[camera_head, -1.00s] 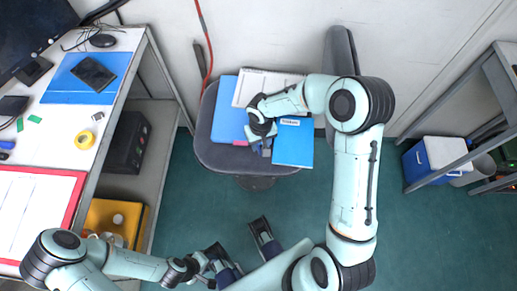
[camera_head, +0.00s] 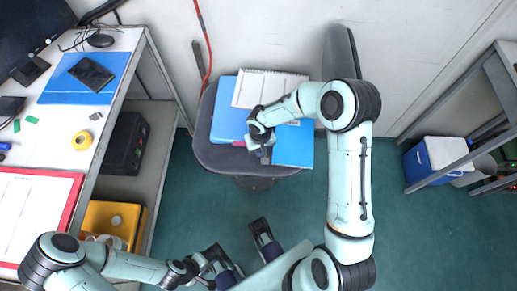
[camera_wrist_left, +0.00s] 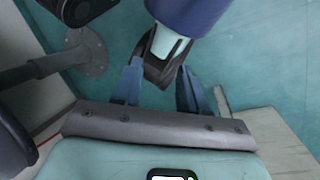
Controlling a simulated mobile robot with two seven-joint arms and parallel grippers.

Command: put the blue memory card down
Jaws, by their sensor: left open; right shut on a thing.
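My right gripper (camera_head: 263,153) is over the front part of the dark chair seat (camera_head: 215,156), pointing down beside a blue booklet (camera_head: 293,150). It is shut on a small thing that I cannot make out. I cannot pick out the blue memory card for certain; it is too small or hidden at the fingers. My left gripper (camera_head: 222,268) is low in the head view, away from the chair. In the left wrist view its two blue fingers (camera_wrist_left: 158,88) are apart, with nothing held between them.
The seat also carries a blue folder (camera_head: 228,122), a white spiral notebook (camera_head: 268,86) and a pink item (camera_head: 240,143). At left, a desk holds a tablet (camera_head: 91,72), yellow tape (camera_head: 82,140) and small green pieces (camera_head: 32,120). A blue cooler (camera_head: 415,168) stands right. The floor between is mostly clear.

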